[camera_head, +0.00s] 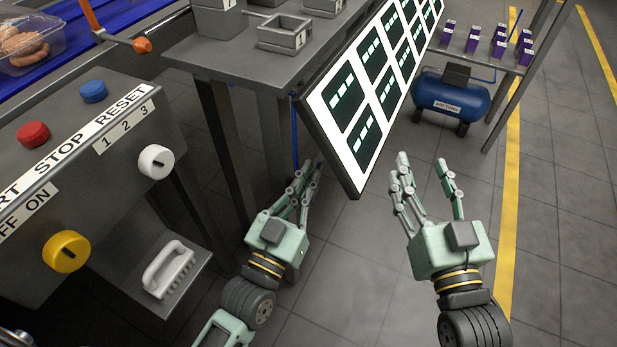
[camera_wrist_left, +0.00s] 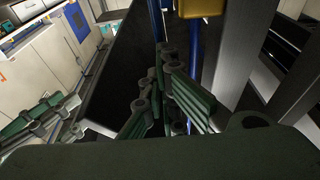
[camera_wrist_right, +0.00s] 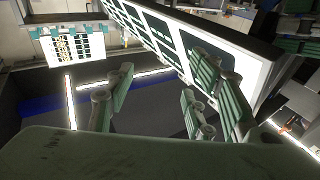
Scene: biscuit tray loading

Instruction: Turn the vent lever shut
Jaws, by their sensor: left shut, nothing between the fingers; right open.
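I cannot pick out a vent lever for certain in any view. My left gripper (camera_head: 308,178) is shut and empty, below the edge of the slanted panel in the head view. In the left wrist view its fingers (camera_wrist_left: 168,75) come together in front of a blue upright pipe (camera_wrist_left: 197,70) with a yellow block (camera_wrist_left: 201,8) at its top. The rest of that fitting is cut off. My right gripper (camera_head: 423,175) is open and empty, over bare floor to the right of the panel. Its spread fingers (camera_wrist_right: 160,95) also show in the right wrist view.
The slanted display panel (camera_head: 316,112) stands close above both grippers. A control box with buttons (camera_head: 33,134), a white knob (camera_head: 156,161) and a yellow knob (camera_head: 66,251) is at left, a brush (camera_head: 168,269) below it. A blue air tank (camera_head: 450,98) stands behind. The right floor is clear.

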